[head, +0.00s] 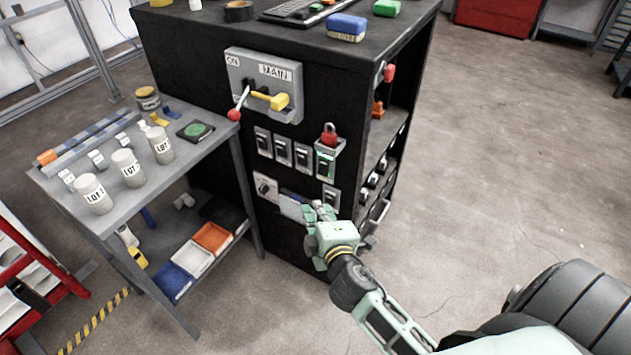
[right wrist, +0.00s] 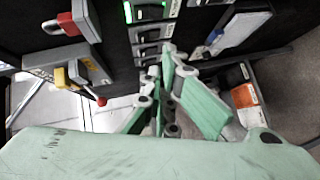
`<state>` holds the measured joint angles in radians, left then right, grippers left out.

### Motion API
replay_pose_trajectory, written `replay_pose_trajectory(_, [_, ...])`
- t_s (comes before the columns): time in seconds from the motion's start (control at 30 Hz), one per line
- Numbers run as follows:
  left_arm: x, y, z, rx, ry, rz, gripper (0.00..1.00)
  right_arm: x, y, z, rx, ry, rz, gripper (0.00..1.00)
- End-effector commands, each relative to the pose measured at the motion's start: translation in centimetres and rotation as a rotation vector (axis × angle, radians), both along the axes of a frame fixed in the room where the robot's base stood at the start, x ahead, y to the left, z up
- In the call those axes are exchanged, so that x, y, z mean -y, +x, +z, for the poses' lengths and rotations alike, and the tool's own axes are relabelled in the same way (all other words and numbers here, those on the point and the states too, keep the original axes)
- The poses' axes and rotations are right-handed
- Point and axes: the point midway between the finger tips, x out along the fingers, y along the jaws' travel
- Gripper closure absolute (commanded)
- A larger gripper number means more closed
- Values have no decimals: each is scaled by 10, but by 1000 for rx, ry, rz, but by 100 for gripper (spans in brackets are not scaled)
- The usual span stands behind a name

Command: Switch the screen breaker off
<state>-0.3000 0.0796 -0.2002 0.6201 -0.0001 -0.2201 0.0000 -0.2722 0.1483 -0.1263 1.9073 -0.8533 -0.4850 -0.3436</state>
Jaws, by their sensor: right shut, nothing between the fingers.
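A row of breakers (head: 283,152) sits on the front of the black cabinet; their labels are too small to read, so I cannot tell which is the screen breaker. The rightmost breaker (head: 326,165) shows a green light, with a red padlock (head: 329,134) above it. A separate switch (head: 331,197) sits lower, just above my right gripper (head: 310,212). The right gripper is shut and empty, low at the cabinet front. In the right wrist view its fingertips (right wrist: 168,58) are close to the breaker plates (right wrist: 151,33); contact is unclear. My left gripper is out of view.
The MAIN panel (head: 264,84) has a red-knobbed lever (head: 234,114) and yellow handle (head: 270,100). A rotary knob plate (head: 265,188) is lower left. A grey table (head: 187,153) with LOT jars stands left. Open floor (head: 500,150) lies right.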

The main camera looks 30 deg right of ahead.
Motion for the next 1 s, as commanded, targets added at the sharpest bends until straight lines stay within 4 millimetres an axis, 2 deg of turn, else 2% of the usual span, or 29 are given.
replay_pose_trajectory(0.1, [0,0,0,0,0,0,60,1,0,5,9,-9,-1,100])
replay_pose_trajectory(0.47, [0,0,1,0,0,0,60,2,6,4,9,-6,0,100])
replay_pose_trajectory(0.57, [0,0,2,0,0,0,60,5,18,2,8,-7,0,100])
replay_pose_trajectory(0.9, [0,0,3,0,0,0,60,21,86,-14,9,-6,0,100])
replay_pose_trajectory(1.0, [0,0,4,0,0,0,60,29,100,-19,6,-7,-3,100])
